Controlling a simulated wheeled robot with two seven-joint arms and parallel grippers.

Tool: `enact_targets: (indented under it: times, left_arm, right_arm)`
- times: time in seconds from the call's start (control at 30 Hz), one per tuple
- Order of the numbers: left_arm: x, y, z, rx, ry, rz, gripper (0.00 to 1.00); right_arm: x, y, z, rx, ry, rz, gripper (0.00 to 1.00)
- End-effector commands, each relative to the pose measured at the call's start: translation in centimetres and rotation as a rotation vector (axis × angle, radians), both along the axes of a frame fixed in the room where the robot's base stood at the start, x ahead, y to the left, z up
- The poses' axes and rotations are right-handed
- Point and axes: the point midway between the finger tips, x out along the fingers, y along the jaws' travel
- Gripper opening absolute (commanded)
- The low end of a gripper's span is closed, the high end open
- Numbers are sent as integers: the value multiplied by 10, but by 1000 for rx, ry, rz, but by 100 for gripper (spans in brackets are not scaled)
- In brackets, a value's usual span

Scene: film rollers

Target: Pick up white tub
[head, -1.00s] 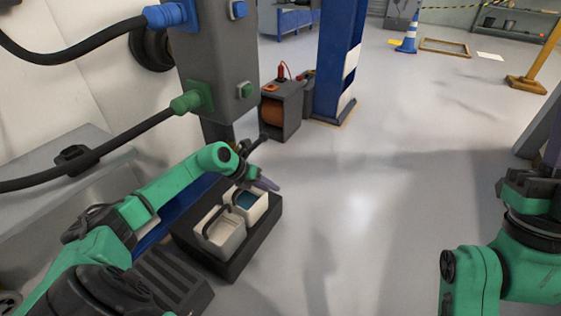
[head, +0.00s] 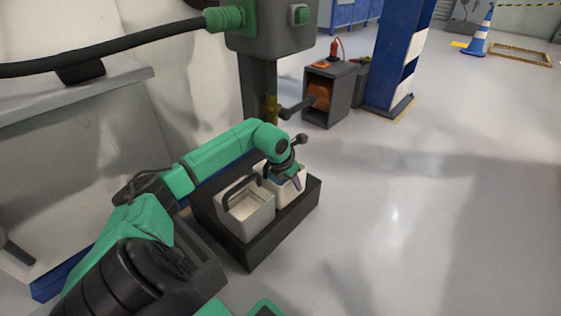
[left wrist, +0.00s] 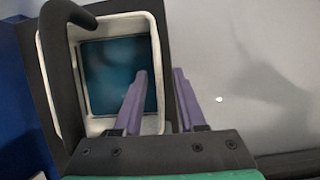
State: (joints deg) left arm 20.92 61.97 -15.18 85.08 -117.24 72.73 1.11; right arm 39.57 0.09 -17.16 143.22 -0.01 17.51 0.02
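Two white tubs with dark handles stand side by side on a black platform (head: 252,253). The nearer white tub (head: 246,220) looks pale inside. The farther white tub (head: 287,195) holds something blue and is partly hidden by my left gripper (head: 296,182). The left wrist view shows the blue-filled tub (left wrist: 99,20) from above, its dark handle at the left. My left gripper's purple fingers (left wrist: 160,72) are open, one over the tub's inside and one outside its right wall. I cannot tell whether they touch the wall. My right gripper is out of view.
A grey post with a green connector (head: 228,19) and thick black cable rises behind the platform. A grey cabinet (head: 329,95) and a blue pillar (head: 392,55) stand farther back. The floor (head: 430,210) to the right is clear.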

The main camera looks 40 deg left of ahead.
Motion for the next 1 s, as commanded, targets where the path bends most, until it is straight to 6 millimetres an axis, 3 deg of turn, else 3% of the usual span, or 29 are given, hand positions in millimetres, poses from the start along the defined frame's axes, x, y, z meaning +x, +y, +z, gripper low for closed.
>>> enact_targets:
  times: [0.03, 0.07, 0.3, 0.4, 0.43, 1.0]
  left_arm:
    - [0, -4, -20, -2, 0, -1, 40]
    - [1, -5, -23, -2, 0, -1, 40]
    - [1, -7, -20, -1, -1, 2, 40]
    - [1, -7, -20, -1, -1, 2, 2]
    - [1, -7, -20, -1, -1, 2, 0]
    - [1, -6, -21, -1, 1, 2, 0]
  right_arm:
    - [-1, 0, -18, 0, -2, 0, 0]
    - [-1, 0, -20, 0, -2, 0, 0]
    - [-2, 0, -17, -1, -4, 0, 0]
    - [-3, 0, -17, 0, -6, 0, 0]
    - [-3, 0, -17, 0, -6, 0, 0]
    - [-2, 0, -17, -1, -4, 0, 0]
